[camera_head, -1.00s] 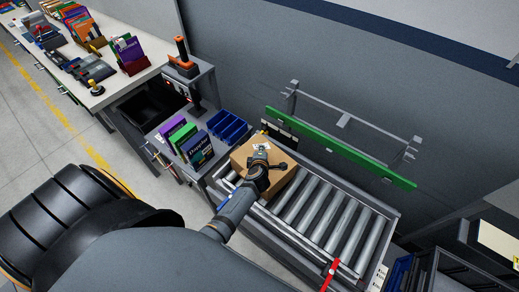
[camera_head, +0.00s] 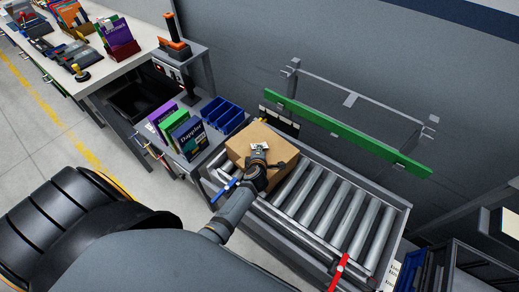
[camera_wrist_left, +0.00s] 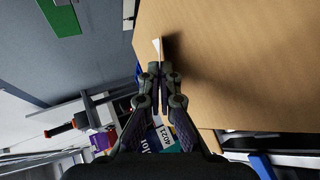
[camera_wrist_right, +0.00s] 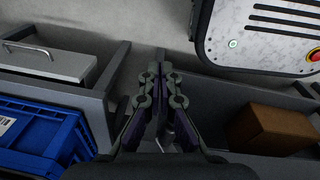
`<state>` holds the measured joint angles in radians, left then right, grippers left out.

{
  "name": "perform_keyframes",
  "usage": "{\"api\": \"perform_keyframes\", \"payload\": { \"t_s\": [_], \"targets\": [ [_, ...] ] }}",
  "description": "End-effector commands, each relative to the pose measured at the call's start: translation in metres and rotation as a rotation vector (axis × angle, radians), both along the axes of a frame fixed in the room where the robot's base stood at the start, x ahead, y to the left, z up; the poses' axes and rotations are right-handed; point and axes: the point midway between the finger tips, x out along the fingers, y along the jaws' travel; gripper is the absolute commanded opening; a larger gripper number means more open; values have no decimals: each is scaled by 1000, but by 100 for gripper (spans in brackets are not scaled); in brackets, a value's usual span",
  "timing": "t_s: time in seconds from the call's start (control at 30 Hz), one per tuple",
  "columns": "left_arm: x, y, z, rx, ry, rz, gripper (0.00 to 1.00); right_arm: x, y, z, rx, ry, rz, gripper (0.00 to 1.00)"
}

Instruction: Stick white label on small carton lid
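The small carton (camera_head: 239,148) is brown and sits at the left end of the roller conveyor, its lid facing up. My left gripper (camera_head: 258,152) is over the lid. The white label (camera_head: 262,146), with dark print, shows at its fingertips. In the left wrist view the fingers (camera_wrist_left: 160,70) are together, with the white label (camera_wrist_left: 156,44) as a thin sliver at the tips close to the carton (camera_wrist_left: 240,60). Whether the label touches the lid I cannot tell. My right gripper (camera_wrist_right: 160,72) is shut and empty; it is not visible in the head view.
The roller conveyor (camera_head: 326,205) is free right of the carton. A green rail (camera_head: 345,133) runs behind it. Books (camera_head: 180,134) and blue bins (camera_head: 222,115) stand left. In the right wrist view are a blue crate (camera_wrist_right: 40,135) and a brown box (camera_wrist_right: 270,130) in a grey bin.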

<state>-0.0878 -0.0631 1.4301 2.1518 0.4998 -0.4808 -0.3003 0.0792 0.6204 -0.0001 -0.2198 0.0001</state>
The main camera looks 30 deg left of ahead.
Motion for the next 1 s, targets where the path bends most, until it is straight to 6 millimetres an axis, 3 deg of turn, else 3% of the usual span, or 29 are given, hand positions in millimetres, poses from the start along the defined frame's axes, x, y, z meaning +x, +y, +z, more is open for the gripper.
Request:
{"api": "perform_keyframes", "payload": {
  "t_s": [0.17,0.43,0.73,1.0],
  "targets": [
    [0,0,1,0,-1,0,0,0,-3,1,-3,-1,1,0],
    [0,0,1,0,0,0,32,1,-3,1,-4,-1,2,0],
    [-1,0,2,0,1,0,32,1,-2,3,-3,0,1,0],
    [-25,-11,19,0,2,1,32,0,2,28,2,0,-1,0]
  ]
}}
